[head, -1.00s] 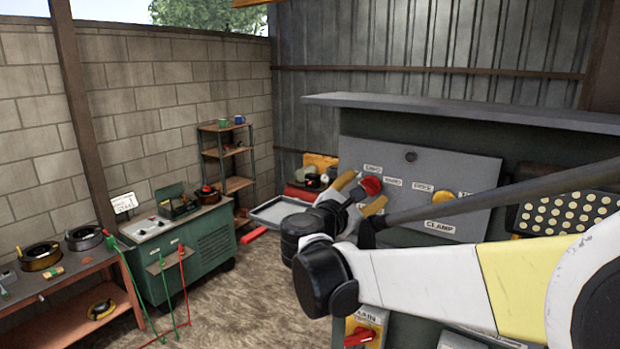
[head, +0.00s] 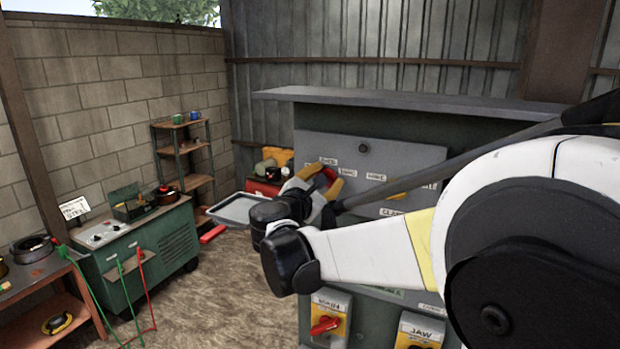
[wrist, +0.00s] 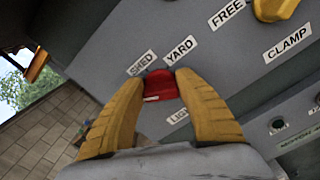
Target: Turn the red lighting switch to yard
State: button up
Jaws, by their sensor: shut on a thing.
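The red lighting switch (wrist: 160,84) is a small red knob on the grey control panel (head: 405,155). SHED and YARD labels stand above it in the wrist view, and a partly hidden label below starts with "LI". My gripper (wrist: 162,82) has its two yellow fingers shut on the knob, one on each side. A short white mark shows on the knob's near face; which label the switch points to I cannot tell. In the head view the red switch (head: 329,175) is partly covered by my gripper (head: 322,178).
A yellow knob (wrist: 274,8) with FREE and CLAMP labels sits right of the switch. A grey tray (head: 238,208) stands left of my gripper. Open dirt floor lies to the left.

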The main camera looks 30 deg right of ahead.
jog(key=shift+m, duration=0.3)
jog(key=m+b, duration=0.2)
jog(key=m, duration=0.1)
jog(key=m+b, duration=0.1)
jog(key=m, duration=0.1)
jog(key=shift+s+d+f, duration=0.1)
jog(key=shift+f, duration=0.15)
jog(key=m+b, duration=0.3)
jog(key=m, duration=0.3)
jog(key=shift+f+m, duration=0.15)
jog(key=shift+m, duration=0.15)
jog(key=m+b, duration=0.2)
jog(key=m, duration=0.4)
jog(key=shift+f, duration=0.15)
jog(key=m+b, duration=0.1)
jog(key=m, duration=0.4)
jog(key=shift+m, duration=0.3)
jog(key=o, duration=1.2)
jog(key=shift+f, duration=0.1)
